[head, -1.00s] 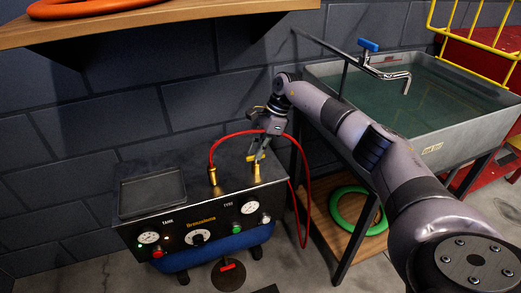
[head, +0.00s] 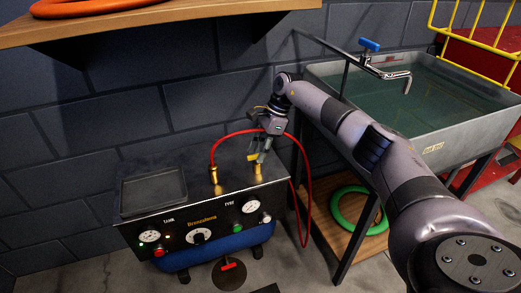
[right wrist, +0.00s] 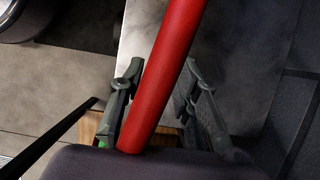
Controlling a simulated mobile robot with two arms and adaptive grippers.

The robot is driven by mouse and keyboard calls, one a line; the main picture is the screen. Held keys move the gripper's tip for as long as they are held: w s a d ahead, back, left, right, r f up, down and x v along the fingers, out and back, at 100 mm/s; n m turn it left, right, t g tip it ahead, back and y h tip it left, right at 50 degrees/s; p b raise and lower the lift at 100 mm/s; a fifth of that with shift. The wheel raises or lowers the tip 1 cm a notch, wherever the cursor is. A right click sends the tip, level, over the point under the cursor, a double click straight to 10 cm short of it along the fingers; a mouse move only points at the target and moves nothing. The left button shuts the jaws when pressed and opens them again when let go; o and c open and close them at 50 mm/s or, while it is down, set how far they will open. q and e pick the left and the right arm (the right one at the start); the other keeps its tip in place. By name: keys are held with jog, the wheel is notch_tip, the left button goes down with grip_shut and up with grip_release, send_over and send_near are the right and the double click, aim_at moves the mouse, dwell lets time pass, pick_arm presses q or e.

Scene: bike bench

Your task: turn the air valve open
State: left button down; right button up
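The air valve is a brass fitting (head: 257,172) with a small yellow lever (head: 252,157), on top of the dark compressor box (head: 150,217) at its right end. My right gripper (head: 261,155) reaches down from above and is right at the lever; whether it touches is too small to tell. In the right wrist view its two fingers (right wrist: 162,65) stand apart. The red hose (right wrist: 163,75) crosses in front of the gap there, and the valve does not show. My left gripper is not in view.
The red hose (head: 234,133) arches from a second brass fitting (head: 214,177) past my right gripper and down the box's right side. A water sink (head: 440,147) stands at the right, with a green ring (head: 348,222) on the shelf below. A wooden shelf (head: 170,22) hangs above.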

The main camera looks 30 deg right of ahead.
jog(key=shift+d+r, duration=0.1)
jog(key=shift+r, duration=0.05)
jog(key=shift+d+r, duration=0.15)
jog(key=shift+r, duration=0.2)
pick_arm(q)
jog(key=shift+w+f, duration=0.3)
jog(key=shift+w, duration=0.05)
pick_arm(e)
jog(key=v, duration=1.1)
jog(key=shift+s, duration=0.15)
